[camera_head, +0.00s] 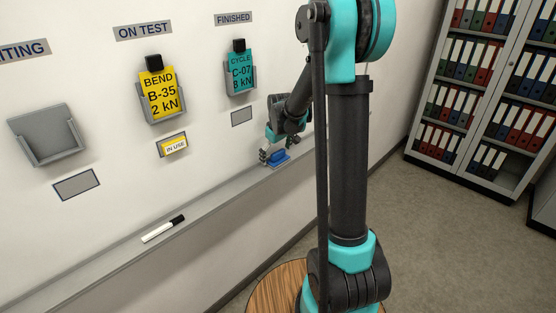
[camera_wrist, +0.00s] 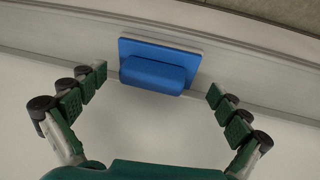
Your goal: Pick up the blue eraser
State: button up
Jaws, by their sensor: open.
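The blue eraser (camera_head: 278,157) rests on the grey ledge below the whiteboard, at the ledge's far end in the head view. In the wrist view the blue eraser (camera_wrist: 155,72) shows a blue body on a wider blue plate with a pale layer along its far edge. My gripper (camera_head: 272,154) is at the eraser. In the wrist view my gripper (camera_wrist: 158,88) is open, with one green-padded finger on each side of the eraser. A gap shows between each finger and the eraser.
The ledge (camera_head: 108,251) runs along the board and carries a black-and-white marker (camera_head: 163,229). Above are an empty grey holder (camera_head: 45,135), a yellow card (camera_head: 160,95), a teal card (camera_head: 240,72) and an "IN USE" tag (camera_head: 174,146). A binder cabinet (camera_head: 490,80) stands at right.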

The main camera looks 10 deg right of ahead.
aim_at(277, 153)
jog(key=shift+f, duration=0.15)
jog(key=c, duration=1.3)
jog(key=shift+s+d+r, duration=0.15)
jog(key=shift+r, duration=0.25)
notch_tip(277, 153, up, 7)
jog(key=shift+f, duration=0.2)
jog(key=s+d, duration=0.3)
jog(key=s, duration=0.2)
jog(key=s+d, duration=0.4)
jog(key=s, duration=0.1)
jog(key=s+d, duration=0.4)
jog(key=s, duration=0.1)
jog(key=shift+s+d+f, duration=0.2)
jog(key=shift+s+d, duration=0.05)
jog(key=shift+s, duration=0.15)
